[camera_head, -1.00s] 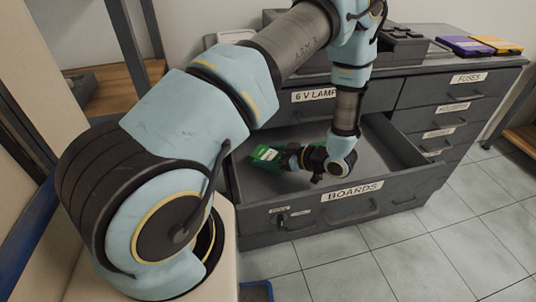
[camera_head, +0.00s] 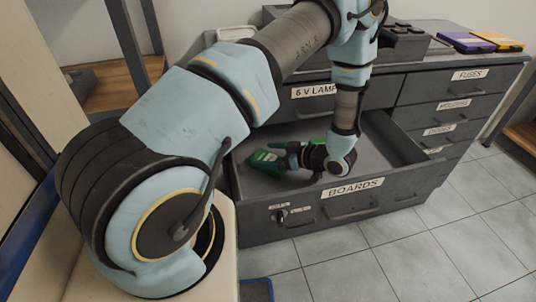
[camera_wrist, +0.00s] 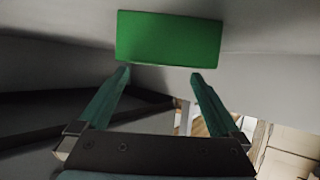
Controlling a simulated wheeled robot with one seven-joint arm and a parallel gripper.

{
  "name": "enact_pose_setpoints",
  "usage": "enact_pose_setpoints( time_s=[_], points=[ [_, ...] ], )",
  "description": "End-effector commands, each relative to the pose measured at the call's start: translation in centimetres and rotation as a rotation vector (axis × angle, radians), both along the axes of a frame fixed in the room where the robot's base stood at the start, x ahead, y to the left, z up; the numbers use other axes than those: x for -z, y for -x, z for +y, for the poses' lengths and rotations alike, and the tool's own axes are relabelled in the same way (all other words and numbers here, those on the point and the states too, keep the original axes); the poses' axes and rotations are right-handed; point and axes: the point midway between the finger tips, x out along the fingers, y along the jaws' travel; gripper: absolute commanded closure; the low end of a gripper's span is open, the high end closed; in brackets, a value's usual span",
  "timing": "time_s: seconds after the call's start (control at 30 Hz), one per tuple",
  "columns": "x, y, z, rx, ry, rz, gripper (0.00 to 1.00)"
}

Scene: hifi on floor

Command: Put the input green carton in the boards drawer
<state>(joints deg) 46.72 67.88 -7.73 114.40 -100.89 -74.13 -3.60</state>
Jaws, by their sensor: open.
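The green carton (camera_head: 268,160) lies inside the open boards drawer (camera_head: 400,158), toward its left part. In the wrist view the carton's plain green face (camera_wrist: 169,38) is just beyond the fingertips. My gripper (camera_head: 290,158) is low inside the drawer, to the right of the carton in the head view. In the wrist view my gripper (camera_wrist: 160,75) has its two fingers spread, with nothing between them. Part of the carton is hidden behind the gripper in the head view. The drawer front carries the label "BOARDS".
A dark grey cabinet has closed drawers at right, one labelled "FUSES" (camera_head: 468,75). A dark tray (camera_head: 403,40), a purple case (camera_head: 466,42) and a yellow case (camera_head: 497,41) rest on top.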

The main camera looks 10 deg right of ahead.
Motion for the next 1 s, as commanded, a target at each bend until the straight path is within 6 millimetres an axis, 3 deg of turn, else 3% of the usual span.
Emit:
enact_pose_setpoints(
  time_s=[0.07, 0.5, 1.0],
  points=[
    [-1.3, 0.0, 0.0, -0.001, 0.001, -0.001, 0.0],
    [-3.4, 3.8, -5.1, 0.001, 0.002, -0.001, 0.0],
    [-3.8, 4.2, -5.5, -0.001, 0.0, 0.0, 0.0]
  ],
)
